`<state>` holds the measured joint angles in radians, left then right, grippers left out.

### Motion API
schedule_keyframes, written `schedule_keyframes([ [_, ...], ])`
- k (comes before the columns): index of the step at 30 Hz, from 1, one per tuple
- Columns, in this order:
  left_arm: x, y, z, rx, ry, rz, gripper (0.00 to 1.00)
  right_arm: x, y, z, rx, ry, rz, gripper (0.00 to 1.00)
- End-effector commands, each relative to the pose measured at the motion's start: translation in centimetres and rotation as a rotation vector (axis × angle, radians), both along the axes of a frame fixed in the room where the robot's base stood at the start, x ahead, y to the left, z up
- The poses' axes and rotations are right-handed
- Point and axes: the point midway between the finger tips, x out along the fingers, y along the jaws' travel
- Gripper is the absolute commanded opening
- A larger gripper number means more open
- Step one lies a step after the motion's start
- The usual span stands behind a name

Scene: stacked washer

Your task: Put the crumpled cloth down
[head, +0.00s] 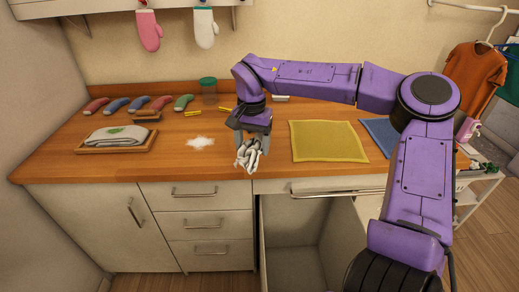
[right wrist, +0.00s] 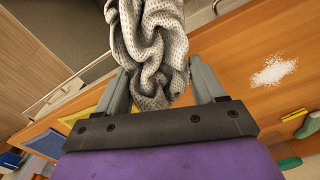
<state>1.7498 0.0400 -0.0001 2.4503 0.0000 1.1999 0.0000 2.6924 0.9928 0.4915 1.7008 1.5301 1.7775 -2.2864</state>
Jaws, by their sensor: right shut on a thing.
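The crumpled cloth (head: 248,155) is grey-white with a dotted weave. My right gripper (head: 250,138) is shut on it, and the cloth hangs below the fingers at the front edge of the wooden counter (head: 180,168). In the right wrist view the cloth (right wrist: 150,45) fills the space between the two fingers of the gripper (right wrist: 165,85). I cannot tell whether the cloth touches the counter. My left gripper is not in view.
A white powder patch (head: 200,142) lies left of the cloth. A yellow cloth (head: 328,140) and a blue cloth (head: 380,135) lie flat to the right. A wooden tray (head: 84,149) holds a folded cloth. Below, a drawer or compartment (head: 300,235) stands open.

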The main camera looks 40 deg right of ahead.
Motion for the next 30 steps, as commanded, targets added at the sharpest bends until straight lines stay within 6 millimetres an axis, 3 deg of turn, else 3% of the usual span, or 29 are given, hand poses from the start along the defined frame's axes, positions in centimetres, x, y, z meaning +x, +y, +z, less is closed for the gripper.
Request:
schedule_keyframes([
  [3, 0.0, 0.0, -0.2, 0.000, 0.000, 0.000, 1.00, -1.4, -3.8, 2.2, 0.002, -0.006, -0.259, 0.36],
  [7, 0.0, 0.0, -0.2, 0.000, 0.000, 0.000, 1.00, -2.5, -5.8, 3.2, 0.001, -0.003, -0.417, 0.36],
  [11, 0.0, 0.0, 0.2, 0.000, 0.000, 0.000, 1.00, -2.1, -6.8, 3.2, -0.001, 0.002, -0.466, 0.36],
  [24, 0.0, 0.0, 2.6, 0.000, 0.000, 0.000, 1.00, 5.1, -10.9, -0.5, -0.006, 0.003, -0.462, 0.36],
  [30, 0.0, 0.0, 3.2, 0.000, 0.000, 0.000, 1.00, 7.6, -12.3, -4.1, -0.005, 0.003, -0.461, 0.36],
])
